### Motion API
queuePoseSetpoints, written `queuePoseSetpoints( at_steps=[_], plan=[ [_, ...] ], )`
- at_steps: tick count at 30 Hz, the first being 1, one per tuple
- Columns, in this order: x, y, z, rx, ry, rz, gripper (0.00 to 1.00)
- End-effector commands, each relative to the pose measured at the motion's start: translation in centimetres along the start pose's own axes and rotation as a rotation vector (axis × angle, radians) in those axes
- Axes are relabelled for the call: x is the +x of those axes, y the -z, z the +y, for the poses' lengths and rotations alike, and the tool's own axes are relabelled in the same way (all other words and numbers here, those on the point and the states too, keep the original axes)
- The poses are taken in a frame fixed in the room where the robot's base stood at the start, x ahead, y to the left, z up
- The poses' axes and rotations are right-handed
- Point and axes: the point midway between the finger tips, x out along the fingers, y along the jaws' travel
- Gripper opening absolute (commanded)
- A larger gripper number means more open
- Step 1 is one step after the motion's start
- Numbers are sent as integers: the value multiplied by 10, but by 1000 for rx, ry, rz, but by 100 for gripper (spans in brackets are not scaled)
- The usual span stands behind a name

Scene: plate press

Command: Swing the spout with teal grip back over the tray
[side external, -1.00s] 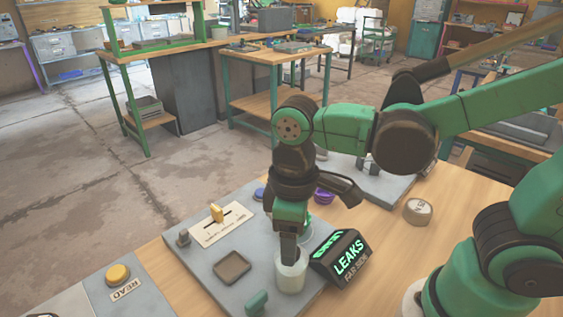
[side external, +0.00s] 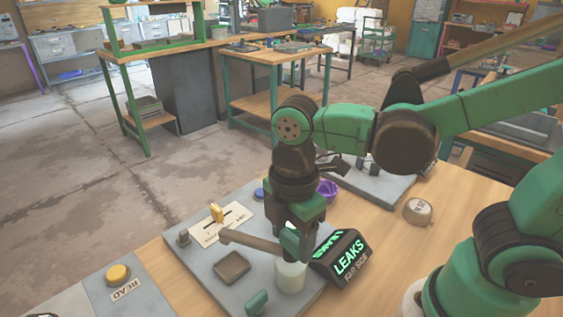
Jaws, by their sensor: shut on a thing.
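My gripper (side external: 292,252) points down over the front of the grey press plate, just above a pale upright cylinder (side external: 290,278). It is shut on the spout's grip, which is mostly hidden between the fingers. The spout (side external: 252,242) shows as a tan-brown bar running left from the fingers, with its rounded end near the slotted label. The dark square tray (side external: 232,267) is on the plate to the left of the cylinder, in front of the bar. The bar's end appears past the tray's back edge; its exact height cannot be told.
A black LEAKS display (side external: 343,256) stands close right of the gripper. A teal knob (side external: 256,302) is at the plate's front edge. A yellow slider (side external: 217,212), a purple ring (side external: 328,190) and a yellow READ button (side external: 118,274) are nearby. Bare wood (side external: 410,260) lies to the right.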

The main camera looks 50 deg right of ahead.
Motion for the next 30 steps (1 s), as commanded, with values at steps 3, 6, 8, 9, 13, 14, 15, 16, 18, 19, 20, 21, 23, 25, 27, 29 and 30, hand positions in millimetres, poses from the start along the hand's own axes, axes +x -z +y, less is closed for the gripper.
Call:
queuePoseSetpoints(
  at_steps=[3,6,8,9,13,14,15,16,18,19,20,21,23,25,27,29,30],
  plan=[
    [0,0,0,-57,0,0,0],
    [0,0,0,-94,0,0,0],
    [0,0,0,-109,0,0,0],
    [0,0,0,-119,0,0,0],
    [0,0,0,-137,0,0,0],
    [0,0,0,-139,0,0,0],
    [0,0,0,-142,0,0,0],
    [0,0,0,-143,0,0,0],
    [0,0,0,-145,0,0,0],
    [0,0,0,-146,0,0,0],
    [0,0,0,-146,0,0,0],
    [0,0,0,-146,0,0,0],
    [0,0,0,-146,0,0,0],
    [0,0,0,-146,0,0,0],
    [0,0,0,-147,0,0,72],
    [0,0,0,-146,0,0,89],
    [0,0,0,-145,0,0,89]
  ],
)
